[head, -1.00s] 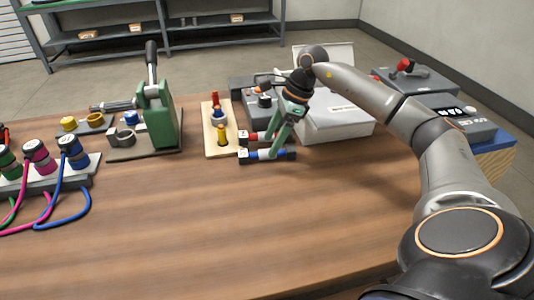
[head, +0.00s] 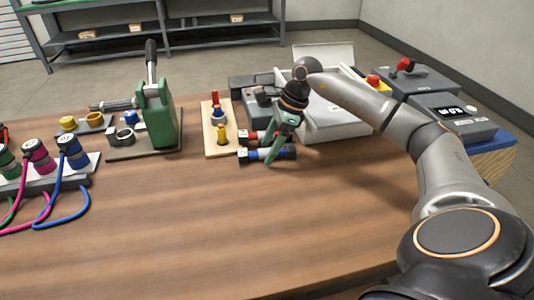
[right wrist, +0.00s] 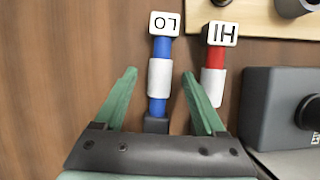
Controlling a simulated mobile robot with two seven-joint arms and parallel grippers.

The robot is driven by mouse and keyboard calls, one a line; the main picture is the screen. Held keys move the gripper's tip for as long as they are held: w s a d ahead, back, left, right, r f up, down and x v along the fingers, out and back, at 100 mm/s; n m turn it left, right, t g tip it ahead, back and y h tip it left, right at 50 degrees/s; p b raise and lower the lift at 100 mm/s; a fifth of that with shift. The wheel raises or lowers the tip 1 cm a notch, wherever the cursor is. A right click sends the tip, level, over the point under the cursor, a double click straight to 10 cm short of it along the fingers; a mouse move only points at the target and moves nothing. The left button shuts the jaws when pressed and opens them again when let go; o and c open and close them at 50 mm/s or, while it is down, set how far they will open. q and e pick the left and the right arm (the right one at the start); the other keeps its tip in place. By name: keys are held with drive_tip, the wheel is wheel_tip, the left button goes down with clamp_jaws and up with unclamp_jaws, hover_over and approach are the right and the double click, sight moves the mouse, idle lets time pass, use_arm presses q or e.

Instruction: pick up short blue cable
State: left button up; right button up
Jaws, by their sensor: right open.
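The short blue cable (head: 257,154) lies on the wooden table at the front of the pair of short cables. In the right wrist view the blue cable (right wrist: 161,52) has a white "LO" tag, a white middle sleeve and a black end. My right gripper (head: 272,150) is at the cable, with green fingers. In the wrist view the open fingers of the right gripper (right wrist: 160,74) stand on either side of the cable, with gaps visible. I cannot tell the exact height of the fingertips. My left gripper is not in view.
A red cable (right wrist: 214,66) with an "HI" tag lies close beside the right finger. A wooden board (head: 215,140) with coloured fittings stands left of the cables. A dark box (right wrist: 280,108) is close on the right. The table's front is clear.

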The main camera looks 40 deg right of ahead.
clamp_jaws()
idle(0.6)
drive_tip(key=shift+r, duration=0.15)
